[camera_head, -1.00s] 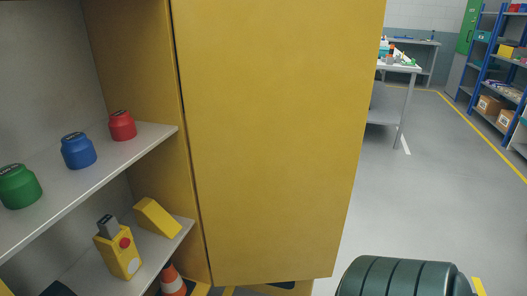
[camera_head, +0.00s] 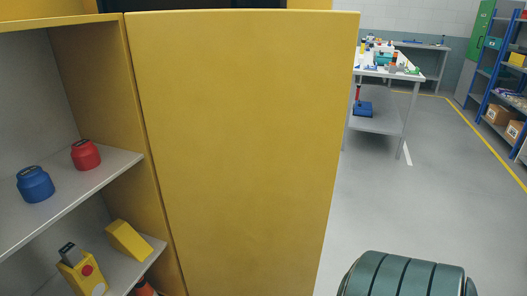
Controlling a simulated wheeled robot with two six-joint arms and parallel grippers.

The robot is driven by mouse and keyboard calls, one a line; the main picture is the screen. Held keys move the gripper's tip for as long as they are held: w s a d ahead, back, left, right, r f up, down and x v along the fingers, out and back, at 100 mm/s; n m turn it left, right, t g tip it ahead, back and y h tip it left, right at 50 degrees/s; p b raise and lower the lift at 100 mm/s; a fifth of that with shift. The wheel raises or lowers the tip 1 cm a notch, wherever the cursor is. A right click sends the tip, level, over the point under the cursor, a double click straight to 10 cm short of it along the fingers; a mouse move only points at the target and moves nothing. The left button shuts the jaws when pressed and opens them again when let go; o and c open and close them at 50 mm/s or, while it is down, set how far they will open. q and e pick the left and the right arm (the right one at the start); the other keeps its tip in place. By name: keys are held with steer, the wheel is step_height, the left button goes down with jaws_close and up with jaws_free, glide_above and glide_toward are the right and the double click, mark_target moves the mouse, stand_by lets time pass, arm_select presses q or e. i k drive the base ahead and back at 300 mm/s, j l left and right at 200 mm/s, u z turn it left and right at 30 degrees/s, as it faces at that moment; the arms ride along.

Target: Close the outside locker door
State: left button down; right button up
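The outside locker door (camera_head: 240,150) is a tall yellow panel in the middle of the head view. It stands open, hinged at the right side of the yellow locker (camera_head: 92,95), and its lower edge is out of the picture. The locker's inside shows at the left, with grey shelves (camera_head: 118,165). Neither of my grippers shows. A dark green ribbed cylinder, which seems to be part of my own right arm, shows at the bottom right, apart from the door in the picture.
The upper shelf holds a blue jar (camera_head: 35,184) and a red jar (camera_head: 86,155). Below are a yellow device (camera_head: 82,272) and a yellow wedge (camera_head: 129,240). A worktable (camera_head: 375,118) and blue racks (camera_head: 505,75) stand farther back. Grey floor (camera_head: 420,200) is clear at the right.

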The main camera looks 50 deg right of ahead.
mark_target(245, 111)
steer(key=k+l+u, duration=0.15)
steer(key=l, duration=0.3)
steer(key=l+u, duration=0.15)
steer(key=l, duration=0.3)
steer(key=k+l+u, duration=0.15)
steer(key=l, duration=0.3)
steer(key=k+l+u, duration=0.15)
steer(key=l, duration=0.25)
steer(key=k+l+u, duration=0.1)
steer(key=k+l, duration=0.15)
steer(key=l, duration=0.15)
steer(key=k+l+u, duration=0.15)
steer(key=l, duration=0.25)
steer(key=k+l+u, duration=0.15)
steer(key=k+l, duration=0.1)
steer(key=l, duration=0.1)
